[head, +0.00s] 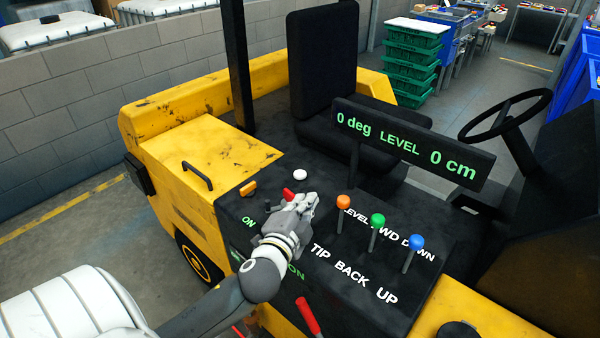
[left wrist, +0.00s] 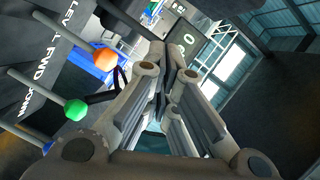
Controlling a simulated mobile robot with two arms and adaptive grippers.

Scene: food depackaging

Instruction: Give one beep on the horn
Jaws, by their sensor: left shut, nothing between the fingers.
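A white round button (head: 300,175) sits on the black console of the yellow forklift in the head view. No label naming the horn is readable beside it. My left gripper (head: 308,200) is shut and empty over the console, just in front of the white button and apart from it in the picture. Height above the panel is hard to tell. In the left wrist view the closed fingers (left wrist: 168,75) point away, and the white button does not show. A red knob (head: 288,194) is partly hidden by the gripper. My right gripper is not in view.
Levers with orange (head: 343,201), green (head: 378,219) and blue (head: 417,241) knobs stand right of the gripper. A yellow switch (head: 248,188) is to its left. A display (head: 410,145) reads 0 deg, LEVEL, 0 cm. A red-handled lever (head: 308,316) is low in front; a steering wheel (head: 505,115) is right.

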